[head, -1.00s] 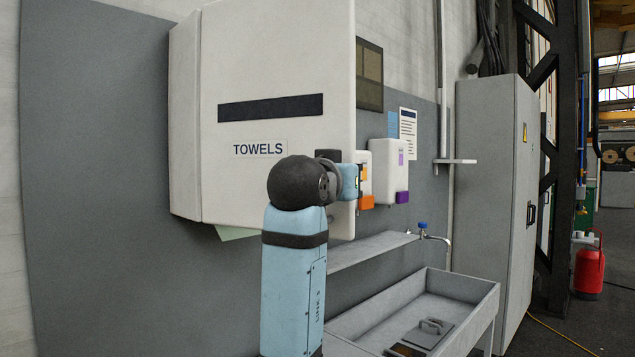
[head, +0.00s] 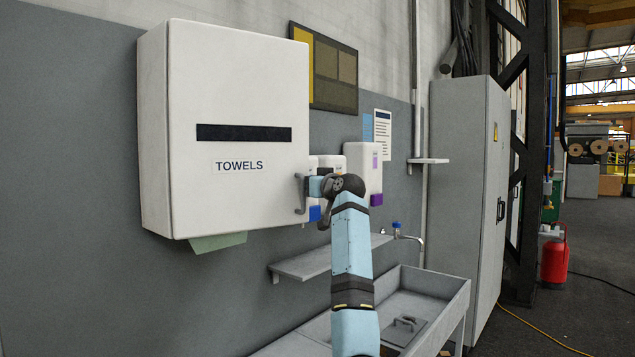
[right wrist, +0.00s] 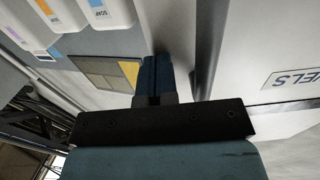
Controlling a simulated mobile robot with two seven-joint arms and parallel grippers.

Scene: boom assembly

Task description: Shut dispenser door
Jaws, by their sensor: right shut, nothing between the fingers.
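The white towel dispenser (head: 153,130) hangs on the wall in the head view. Its door (head: 240,90), marked TOWELS, lies about parallel to the wall and looks flush along its visible edges; its right side edge is hidden. A grey handle (head: 300,196) stands at the door's right edge. My right gripper (head: 314,186) is shut and empty beside the handle; contact cannot be told. In the right wrist view its closed fingers (right wrist: 155,72) point at the wall beside the door (right wrist: 285,60). My left gripper is not in view.
Soap dispensers (head: 366,165) hang right of the towel dispenser. A wall shelf (head: 320,262) and a sink (head: 440,300) with a tap (head: 402,233) lie below. A grey cabinet (head: 460,190) stands to the right. Green paper (head: 218,242) hangs under the dispenser.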

